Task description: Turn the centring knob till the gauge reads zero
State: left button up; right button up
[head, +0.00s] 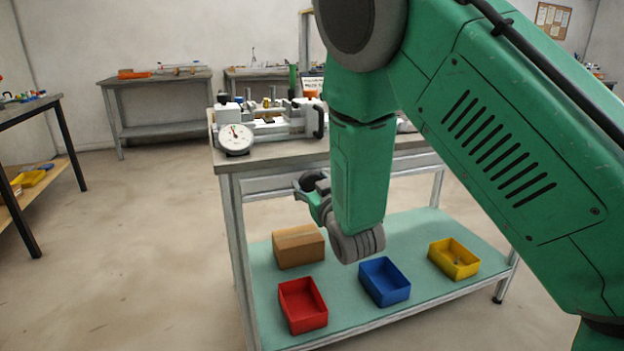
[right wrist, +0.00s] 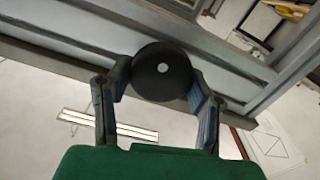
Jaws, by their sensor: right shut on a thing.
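The gauge (head: 235,138) is a round white dial at the front left corner of the jig on the bench. Its needle is too small to read exactly. The centring knob (right wrist: 163,72), round and black with a pale centre dot, sits at the edge of a grey rail in the right wrist view. My right gripper (right wrist: 160,80) is shut on the knob, with one finger on each side. In the head view the gripper (head: 308,190) is partly hidden by my green arm, below the bench top's front edge. My left gripper is not in view.
The lower shelf (head: 345,300) holds a cardboard box (head: 298,246), a red bin (head: 302,305), a blue bin (head: 384,281) and a yellow bin (head: 454,258). The floor left of the bench is clear.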

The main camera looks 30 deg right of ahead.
jog(key=shift+s+f, duration=0.1)
jog(key=shift+f, duration=0.1)
jog(key=o, duration=1.1)
jog(key=shift+r, duration=0.1)
jog(key=v, duration=1.2)
jog(key=shift+a, duration=0.1)
jog(key=shift+o, duration=0.3)
